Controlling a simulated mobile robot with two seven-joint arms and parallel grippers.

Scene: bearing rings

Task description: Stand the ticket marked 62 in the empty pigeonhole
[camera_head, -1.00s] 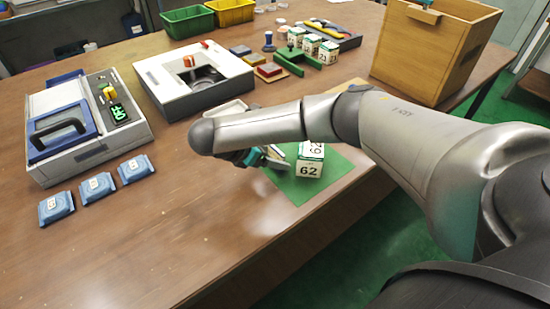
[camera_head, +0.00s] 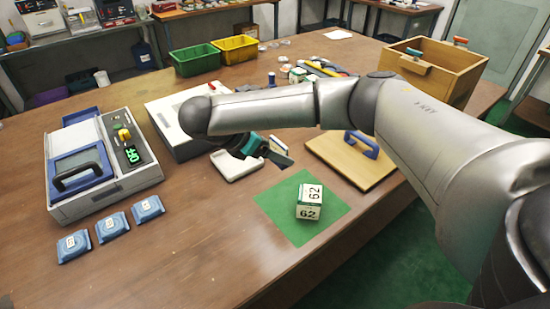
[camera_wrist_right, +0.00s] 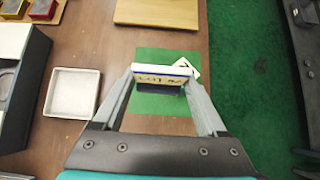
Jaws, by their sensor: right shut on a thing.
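My right gripper (camera_wrist_right: 160,95) is shut on a small flat white-and-blue piece (camera_wrist_right: 160,78) with a tan label, whose writing is too blurred to read. In the head view the gripper (camera_head: 277,150) is mostly behind my wrist, beyond the far left edge of the green mat (camera_head: 270,205). A white and green box (camera_head: 309,202) marked 62 on two faces stands on the mat, apart from the gripper. In the wrist view it is mostly hidden behind the held piece. I cannot pick out an empty pigeonhole. My left gripper is not in view.
A shallow white tray (camera_head: 236,166) lies left of the gripper, and a wooden board (camera_head: 345,170) with a blue handle lies right. A wooden bin (camera_head: 450,75) stands at back right. A blue-lidded machine (camera_head: 105,165) and several blue pads (camera_head: 112,226) are at left.

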